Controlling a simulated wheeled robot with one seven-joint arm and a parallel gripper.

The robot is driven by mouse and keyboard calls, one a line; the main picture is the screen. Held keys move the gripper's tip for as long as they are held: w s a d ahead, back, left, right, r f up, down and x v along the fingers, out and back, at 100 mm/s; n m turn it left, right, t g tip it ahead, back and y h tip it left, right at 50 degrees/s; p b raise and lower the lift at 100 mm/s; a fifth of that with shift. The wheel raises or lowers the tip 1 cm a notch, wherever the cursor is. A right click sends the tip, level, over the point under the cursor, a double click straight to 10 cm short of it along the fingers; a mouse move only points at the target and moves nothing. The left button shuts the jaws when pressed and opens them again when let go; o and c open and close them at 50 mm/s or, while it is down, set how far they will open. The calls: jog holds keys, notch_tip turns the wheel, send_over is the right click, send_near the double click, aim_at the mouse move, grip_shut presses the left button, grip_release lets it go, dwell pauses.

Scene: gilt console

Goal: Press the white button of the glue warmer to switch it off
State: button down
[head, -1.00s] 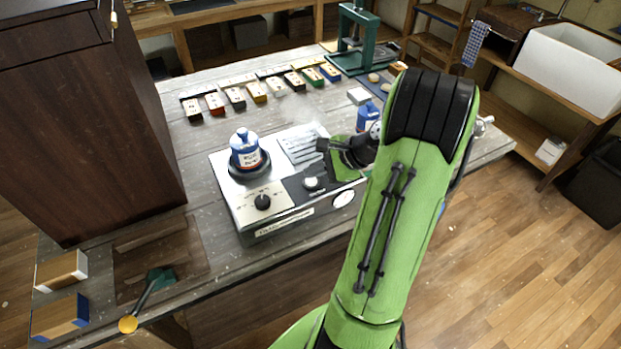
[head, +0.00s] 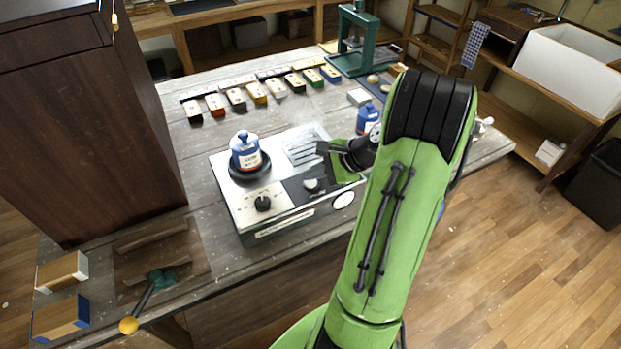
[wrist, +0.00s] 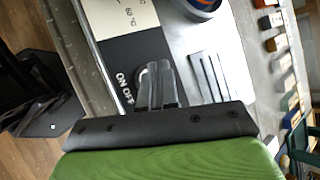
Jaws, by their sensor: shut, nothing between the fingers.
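The glue warmer (head: 245,215) is a box with a pale and black top on the workbench. Its black dial (head: 263,203) sits front left, and a blue-capped glue bottle (head: 246,152) stands in its round well. The white button (head: 312,185) is on the black panel, partly covered or shaded in the head view. In the wrist view the button (wrist: 143,78) shows beside the "ON OFF" lettering, largely behind the fingers. My gripper (wrist: 160,75) is shut and empty, its fingertips over the button. I cannot tell whether they touch it.
A tall dark cabinet (head: 90,130) stands at the left. Several coloured blocks (head: 257,92) lie in a row behind the warmer. Another blue bottle (head: 368,118) and a green press (head: 358,40) stand farther back. The bench front left holds a green-headed tool (head: 158,280).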

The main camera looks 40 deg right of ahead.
aim_at(315, 183)
jog(key=shift+r+p, duration=0.5)
jog(key=shift+r, duration=0.15)
notch_tip(315, 183, up, 6)
jog(key=p, duration=0.6)
jog(key=shift+p, duration=0.35)
